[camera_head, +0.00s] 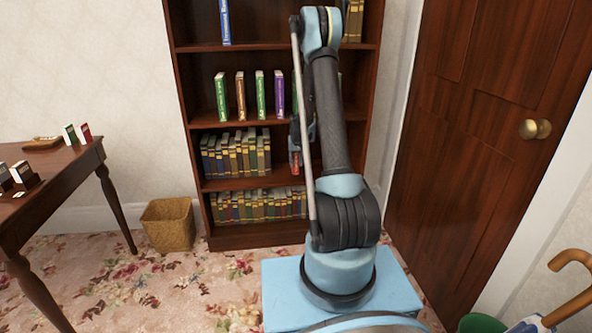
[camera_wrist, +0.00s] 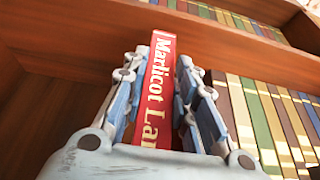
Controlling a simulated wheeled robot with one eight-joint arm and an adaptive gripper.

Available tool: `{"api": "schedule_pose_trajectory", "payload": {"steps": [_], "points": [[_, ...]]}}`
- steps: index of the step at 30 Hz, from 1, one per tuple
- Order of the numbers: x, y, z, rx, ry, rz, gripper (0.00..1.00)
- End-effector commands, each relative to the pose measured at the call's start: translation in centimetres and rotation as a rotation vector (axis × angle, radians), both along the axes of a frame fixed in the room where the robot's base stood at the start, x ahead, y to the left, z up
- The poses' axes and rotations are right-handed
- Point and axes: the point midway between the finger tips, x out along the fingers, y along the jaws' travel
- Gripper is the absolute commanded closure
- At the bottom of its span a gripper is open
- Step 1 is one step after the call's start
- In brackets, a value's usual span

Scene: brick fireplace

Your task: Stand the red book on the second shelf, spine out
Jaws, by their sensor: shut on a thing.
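The red book (camera_wrist: 158,85) is in my gripper (camera_wrist: 160,72), between its two fingers, with its lettered spine facing the wrist camera. In the head view the red book (camera_head: 296,163) shows as a narrow upright strip, at the open right part of the second shelf from the bottom (camera_head: 235,183). It stands right of the row of books there, with a gap. My gripper (camera_head: 299,135) is mostly hidden behind my arm in the head view. I cannot tell whether the book's lower end touches the shelf board.
A row of tan and dark books (camera_head: 236,154) fills the left of that shelf. Another row (camera_head: 250,206) stands on the bottom shelf. Several spaced books (camera_head: 240,95) stand one shelf up. A wicker basket (camera_head: 168,222) and table (camera_head: 60,180) are left; a door (camera_head: 490,120) is right.

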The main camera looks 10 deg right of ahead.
Motion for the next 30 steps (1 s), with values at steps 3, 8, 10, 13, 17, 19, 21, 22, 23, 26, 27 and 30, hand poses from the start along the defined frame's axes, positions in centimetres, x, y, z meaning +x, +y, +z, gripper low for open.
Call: {"api": "schedule_pose_trajectory", "payload": {"steps": [3,8,10,13,17,19,21,22,23,26,27,30], "points": [[0.0,0.0,-0.6,0.000,-0.001,0.000,1.00],[0.0,0.0,-1.3,0.000,-0.001,0.000,1.00],[0.0,0.0,-2.1,0.000,-0.001,0.000,1.00],[0.0,0.1,-3.3,0.000,-0.001,0.001,1.00],[0.3,0.1,-4.4,0.000,-0.001,0.001,1.00],[0.4,0.1,-4.5,0.000,-0.001,0.001,1.00],[0.4,0.1,-4.5,0.000,-0.001,0.001,1.00],[0.4,0.1,-4.5,0.000,-0.001,0.001,1.00],[0.4,0.1,-4.5,0.000,-0.001,0.001,1.00],[0.4,0.1,-4.5,0.001,0.000,0.001,0.58],[0.4,0.1,-4.5,0.001,0.000,0.001,0.54],[0.4,0.1,-4.5,0.001,0.000,0.001,0.54]]}}
